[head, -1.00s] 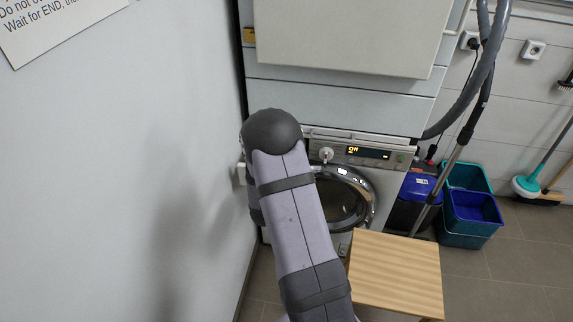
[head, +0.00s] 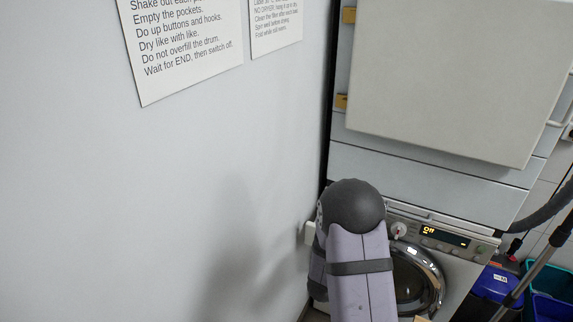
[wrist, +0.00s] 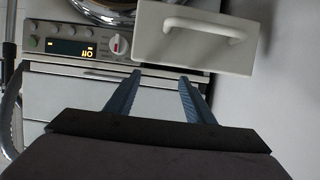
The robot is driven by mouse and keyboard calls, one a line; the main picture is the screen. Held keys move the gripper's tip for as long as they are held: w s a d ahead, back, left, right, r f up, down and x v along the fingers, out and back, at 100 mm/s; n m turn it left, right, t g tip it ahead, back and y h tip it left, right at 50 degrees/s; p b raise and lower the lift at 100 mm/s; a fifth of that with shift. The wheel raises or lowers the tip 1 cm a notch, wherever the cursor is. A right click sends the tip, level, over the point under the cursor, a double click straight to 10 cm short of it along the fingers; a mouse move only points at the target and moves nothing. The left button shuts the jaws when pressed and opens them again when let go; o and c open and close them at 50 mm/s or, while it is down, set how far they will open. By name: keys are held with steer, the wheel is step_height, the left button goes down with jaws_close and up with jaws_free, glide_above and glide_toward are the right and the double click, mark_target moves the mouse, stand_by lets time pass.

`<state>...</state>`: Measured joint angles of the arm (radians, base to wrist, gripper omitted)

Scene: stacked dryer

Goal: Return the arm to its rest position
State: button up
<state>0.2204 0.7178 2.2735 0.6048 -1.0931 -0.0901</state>
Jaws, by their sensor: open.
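My gripper (wrist: 160,76) is open in the wrist view, with two blue fingers apart and nothing between them. The wrist picture is upside down. A white drawer front with a bar handle (wrist: 195,38) shows just beyond the fingers; I see no contact. The machine's control panel, with a lit display (wrist: 70,48) and a dial (wrist: 117,45), is left of it. In the head view my arm (head: 358,250) stands in front of the lower machine (head: 465,275) and hides my gripper. The display there reads "Off".
A pale wall (head: 220,190) with an instruction sign (head: 185,45) stands close on the left. A large pale panel (head: 455,75) is above the lower machine.

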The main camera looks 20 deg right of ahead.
steer(key=s+a+r+n+g+y+p, duration=0.1)
steer(key=s+a+n+g+y+p, duration=0.2)
steer(key=a, duration=0.6)
steer(key=s+a+r+n+y, duration=0.2)
steer(key=a+y, duration=0.4)
steer(key=a, duration=0.3)
steer(key=s+a+r+n+g, duration=0.1)
steer(key=s+g, duration=0.1)
steer(key=s, duration=0.4)
steer(key=s+a+r+n+g+p, duration=0.1)
steer(key=s+a+r+g, duration=0.1)
steer(key=s, duration=0.4)
steer(key=s+a+r+n+g+p, duration=0.1)
steer(key=s+a+n+g, duration=0.1)
steer(key=s, duration=0.5)
steer(key=shift+a+r+g+y, duration=0.15)
steer(key=shift+r+g+y, duration=0.05)
steer(key=shift+g+y, duration=0.2)
steer(key=shift+f, duration=0.1)
step_height(320, 180, down, 18)
steer(key=b, duration=1.7)
steer(key=shift+r+b, duration=0.2)
steer(key=shift+b, duration=0.2)
steer(key=shift+r, duration=0.1)
